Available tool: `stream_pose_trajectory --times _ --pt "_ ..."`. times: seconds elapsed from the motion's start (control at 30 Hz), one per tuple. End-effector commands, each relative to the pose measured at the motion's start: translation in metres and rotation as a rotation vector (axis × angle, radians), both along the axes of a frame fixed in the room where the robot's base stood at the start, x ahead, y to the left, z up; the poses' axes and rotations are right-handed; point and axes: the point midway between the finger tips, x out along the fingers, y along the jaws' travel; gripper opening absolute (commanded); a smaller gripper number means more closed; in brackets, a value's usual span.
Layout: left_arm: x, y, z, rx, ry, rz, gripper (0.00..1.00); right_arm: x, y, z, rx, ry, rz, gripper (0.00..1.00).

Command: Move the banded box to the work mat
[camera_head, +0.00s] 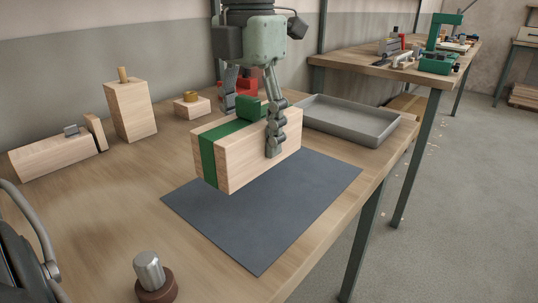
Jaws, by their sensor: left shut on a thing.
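The banded box (260,156) is a pale wooden block with a green band around it near its left end and a green piece on top. My left gripper (252,122) comes down from above and is shut on the banded box. The work mat (262,215) is a dark grey-blue sheet flat on the bench. The box is over the mat's back left part. Its lower edge looks a little above the mat, but I cannot tell the gap for sure. My right gripper is not in view.
On the wooden bench (110,215), a grey tray (345,121) lies behind the mat at right. Several wooden blocks stand at back left, including a tall pegged one (131,110). A metal knob on a brown base (153,277) stands at the front. A second bench (345,61) is beyond.

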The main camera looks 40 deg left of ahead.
Motion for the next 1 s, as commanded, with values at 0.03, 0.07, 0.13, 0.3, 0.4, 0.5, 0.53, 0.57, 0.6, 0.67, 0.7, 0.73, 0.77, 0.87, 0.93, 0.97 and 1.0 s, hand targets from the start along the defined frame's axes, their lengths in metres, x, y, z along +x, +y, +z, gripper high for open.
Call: stream_pose_trajectory --times 0.03,0.07,0.13,0.3,0.4,0.5,0.53,0.57,0.6,0.67,0.7,0.73,0.77,0.87,0.93,0.97,1.0 --pt "0.010 -0.001 -0.005 0.000 0.004 0.001 0.00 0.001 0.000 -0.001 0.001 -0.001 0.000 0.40" --pt "0.015 -0.001 -0.008 0.001 0.003 0.000 0.00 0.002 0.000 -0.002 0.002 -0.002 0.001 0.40" --pt "0.025 -0.003 -0.013 0.000 0.001 0.000 0.00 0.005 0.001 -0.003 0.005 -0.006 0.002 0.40" --pt "0.038 -0.004 -0.021 0.000 -0.002 -0.001 0.00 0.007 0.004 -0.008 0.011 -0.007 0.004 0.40" --pt "0.039 -0.004 -0.025 0.000 -0.003 -0.001 0.00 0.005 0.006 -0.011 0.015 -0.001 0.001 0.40" --pt "0.038 -0.004 -0.036 -0.001 0.001 0.000 0.00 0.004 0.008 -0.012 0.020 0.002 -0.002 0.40" --pt "0.038 -0.004 -0.040 -0.002 0.001 0.000 0.00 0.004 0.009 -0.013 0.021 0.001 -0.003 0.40" --pt "0.038 -0.004 -0.044 -0.003 0.000 0.000 0.00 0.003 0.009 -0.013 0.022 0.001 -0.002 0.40" --pt "0.038 -0.004 -0.050 -0.002 0.001 0.000 0.00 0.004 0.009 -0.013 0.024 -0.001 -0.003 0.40" --pt "0.038 -0.004 -0.057 -0.001 0.000 0.000 0.00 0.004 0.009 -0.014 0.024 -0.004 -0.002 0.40" --pt "0.038 -0.004 -0.060 -0.002 -0.002 0.001 0.00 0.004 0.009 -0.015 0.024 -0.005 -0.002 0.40" --pt "0.039 -0.004 -0.061 -0.001 -0.003 0.002 0.00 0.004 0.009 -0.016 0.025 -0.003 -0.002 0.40" --pt "0.039 -0.003 -0.062 -0.001 -0.004 0.002 0.00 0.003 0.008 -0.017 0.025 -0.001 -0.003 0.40" --pt "0.039 -0.003 -0.062 0.000 -0.005 0.002 0.00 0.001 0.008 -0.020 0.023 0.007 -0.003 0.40" --pt "0.039 -0.003 -0.061 0.000 -0.005 0.002 0.00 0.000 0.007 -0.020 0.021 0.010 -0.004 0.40" --pt "0.039 -0.003 -0.062 0.000 -0.005 0.002 0.00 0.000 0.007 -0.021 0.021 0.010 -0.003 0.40" --pt "0.039 -0.003 -0.062 0.000 -0.005 0.002 0.00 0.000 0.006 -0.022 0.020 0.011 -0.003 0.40"
